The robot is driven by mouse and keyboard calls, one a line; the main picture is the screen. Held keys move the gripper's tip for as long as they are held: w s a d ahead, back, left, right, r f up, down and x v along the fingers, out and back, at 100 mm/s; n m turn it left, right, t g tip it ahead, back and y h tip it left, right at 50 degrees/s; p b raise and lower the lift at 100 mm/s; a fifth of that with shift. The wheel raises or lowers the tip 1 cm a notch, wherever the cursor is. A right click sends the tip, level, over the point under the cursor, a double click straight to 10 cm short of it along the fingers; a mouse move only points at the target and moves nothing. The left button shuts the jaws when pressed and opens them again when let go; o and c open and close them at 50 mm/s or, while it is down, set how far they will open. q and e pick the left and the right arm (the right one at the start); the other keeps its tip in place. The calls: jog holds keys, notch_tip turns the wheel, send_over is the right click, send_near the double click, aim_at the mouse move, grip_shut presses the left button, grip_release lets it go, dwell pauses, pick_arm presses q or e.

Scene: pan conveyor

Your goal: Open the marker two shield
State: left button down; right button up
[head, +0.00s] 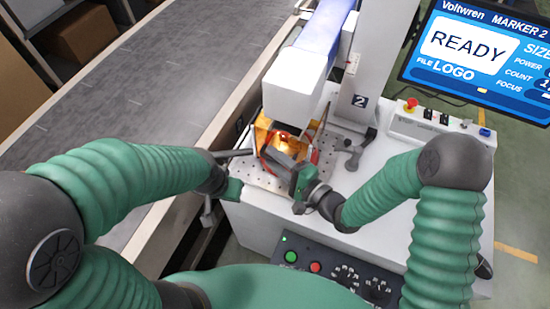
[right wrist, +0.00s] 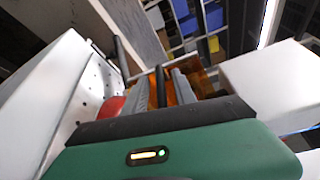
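The marker two machine carries a white laser head (head: 295,85) on a column labelled 2. The orange see-through shield (head: 263,132) stands under the head, around a lit spot and a red round item (head: 268,163). My right gripper (head: 275,155) reaches in at the shield, its fingers in front of the orange panels. In the right wrist view two grey fingers (right wrist: 163,92) stand apart, with a dark bar between them and the orange shield (right wrist: 177,90) behind. Contact with the shield is unclear. My left gripper (head: 222,183) is open and empty at the machine's left edge.
A grey conveyor (head: 140,80) runs along the left. A control box (head: 440,125) with a red button stands right of the column. A screen (head: 465,45) reads READY. A button panel (head: 325,270) is on the machine's front.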

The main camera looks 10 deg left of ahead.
jog(key=shift+c, duration=0.2)
grip_shut()
jog(key=shift+s+f, duration=0.1)
jog(key=shift+s, duration=0.05)
dwell(0.9)
